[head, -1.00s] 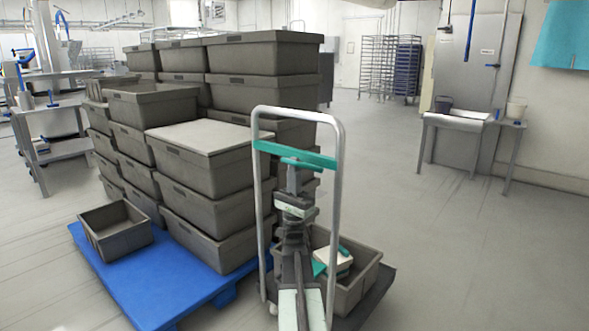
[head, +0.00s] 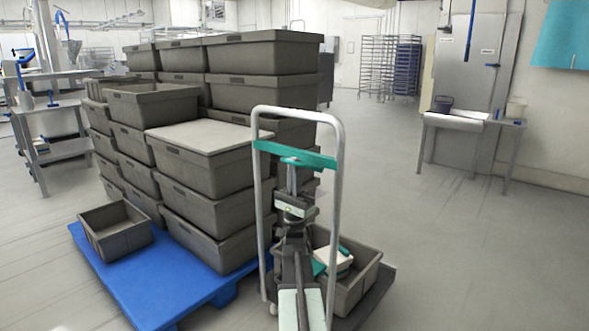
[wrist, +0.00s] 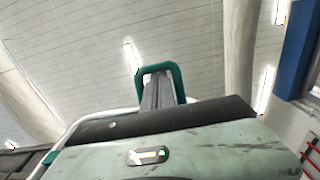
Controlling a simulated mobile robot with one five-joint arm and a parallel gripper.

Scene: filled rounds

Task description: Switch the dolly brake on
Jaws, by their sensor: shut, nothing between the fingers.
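The dolly's upright silver tube handle (head: 338,215) stands in front of me. A teal bar (head: 268,147) crosses it between the tubes, near the top. In the wrist view a teal loop (wrist: 177,73) shows around the tips of my gripper. I cannot tell which teal part is the brake, or its on or off state. My gripper (head: 292,172) points upward, fingers together and empty, just below the teal bar; it also shows in the wrist view (wrist: 159,82). Whether the tips touch the teal part cannot be told. My arm hides part of the dolly.
An open grey crate (head: 350,290) with white and teal items sits on the dolly's dark deck (head: 375,303). A blue pallet (head: 150,290) with stacked grey crates (head: 215,180) stands close on the left. The floor to the right is clear up to a table (head: 457,122).

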